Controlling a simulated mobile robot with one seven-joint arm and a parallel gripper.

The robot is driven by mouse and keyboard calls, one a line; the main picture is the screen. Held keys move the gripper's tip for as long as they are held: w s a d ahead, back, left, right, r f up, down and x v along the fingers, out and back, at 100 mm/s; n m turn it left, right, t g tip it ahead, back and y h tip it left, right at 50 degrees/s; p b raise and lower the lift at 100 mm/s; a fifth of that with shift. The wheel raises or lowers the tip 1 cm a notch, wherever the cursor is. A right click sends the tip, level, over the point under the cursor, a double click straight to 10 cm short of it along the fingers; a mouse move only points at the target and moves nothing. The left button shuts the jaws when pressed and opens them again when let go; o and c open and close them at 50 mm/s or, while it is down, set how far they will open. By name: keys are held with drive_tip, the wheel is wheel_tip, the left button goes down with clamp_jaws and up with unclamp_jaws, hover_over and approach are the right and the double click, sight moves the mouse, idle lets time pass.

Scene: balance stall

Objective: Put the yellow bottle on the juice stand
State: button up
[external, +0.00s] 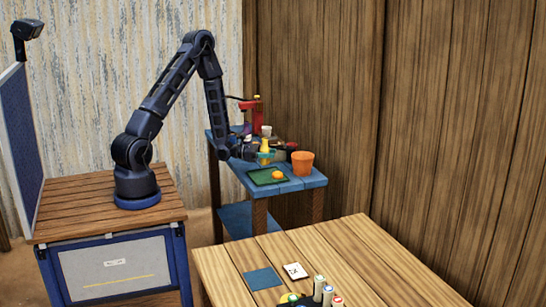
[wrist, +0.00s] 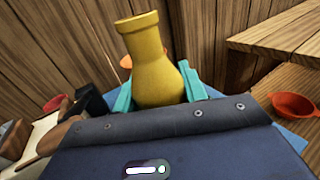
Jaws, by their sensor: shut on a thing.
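The yellow bottle (wrist: 152,62) stands between the teal fingers of my gripper (wrist: 160,90) in the wrist view, with its neck tilted slightly left. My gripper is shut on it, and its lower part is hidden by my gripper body. In the external view the bottle (external: 264,145) shows small in my gripper (external: 265,157), over the blue table (external: 310,180). I cannot tell whether its base touches anything. A red press-like device (external: 252,115) stands at the back of this table; I cannot tell which thing is the juice stand.
An orange cup (external: 302,163) stands right of my gripper. A green tray (external: 258,177) with an orange fruit (external: 277,175) lies at the front of the blue table. A white cup (external: 266,130) is near the device. A red bowl (wrist: 293,104) shows at the wrist view's right.

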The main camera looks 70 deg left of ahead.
sight(269, 163)
drive_tip(key=shift+f, duration=2.3)
drive_tip(key=shift+f, duration=0.15)
drive_tip(key=o, duration=1.2)
